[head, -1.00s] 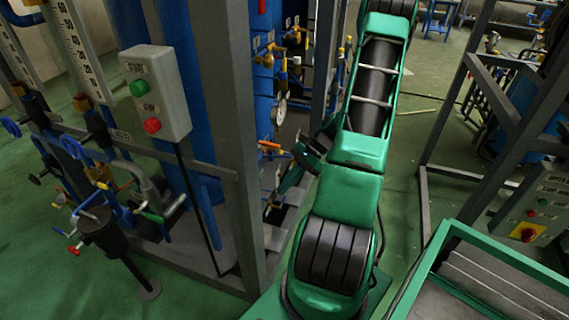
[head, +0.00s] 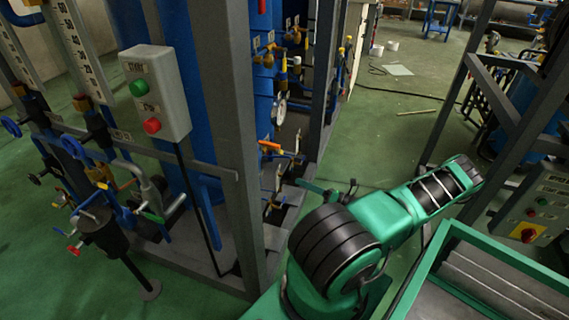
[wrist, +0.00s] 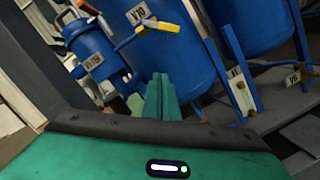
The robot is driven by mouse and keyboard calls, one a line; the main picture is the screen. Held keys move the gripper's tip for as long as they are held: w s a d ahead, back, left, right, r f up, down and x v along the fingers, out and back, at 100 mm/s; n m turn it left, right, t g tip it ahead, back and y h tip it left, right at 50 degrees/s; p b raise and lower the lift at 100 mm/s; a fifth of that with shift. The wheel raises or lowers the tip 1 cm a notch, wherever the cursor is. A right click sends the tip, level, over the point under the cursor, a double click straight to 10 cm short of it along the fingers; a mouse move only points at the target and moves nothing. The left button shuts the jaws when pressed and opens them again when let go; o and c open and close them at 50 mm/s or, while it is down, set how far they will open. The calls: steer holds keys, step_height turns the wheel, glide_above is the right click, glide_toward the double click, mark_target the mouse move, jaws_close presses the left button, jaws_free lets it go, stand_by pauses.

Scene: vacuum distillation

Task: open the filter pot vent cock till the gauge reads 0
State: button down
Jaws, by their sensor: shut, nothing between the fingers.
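My gripper (wrist: 160,97) is shut and empty in the wrist view, its green fingers side by side before a large blue tank (wrist: 185,55). In the head view it looks like the small green tip (head: 312,187) right of the rack, apart from the valves. A yellow-handled cock (wrist: 155,26) tagged V10 sits above the fingers, beside a small blue vessel (wrist: 92,52). An orange-handled valve (head: 269,145) and a round gauge (head: 280,108) show in the rack. The gauge reading is too small to read. I cannot tell which cock is the filter pot vent.
Grey rack posts (head: 228,140) stand between the left side and my arm. A start/stop box (head: 155,92) hangs there, above a dark pot (head: 102,232) with several small valves. A green-rimmed cart (head: 470,235) stands at lower right. The floor beyond the arm is open.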

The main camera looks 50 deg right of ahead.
mark_target(280, 151)
steer(key=w+d+r+m+h, duration=0.1)
steer(key=w+r, duration=0.3)
steer(key=w, duration=0.6)
steer(key=shift+d+r+t, duration=0.2)
steer(key=shift+r+t, duration=0.1)
steer(key=shift+w, duration=0.1)
steer(key=shift+w, duration=0.1)
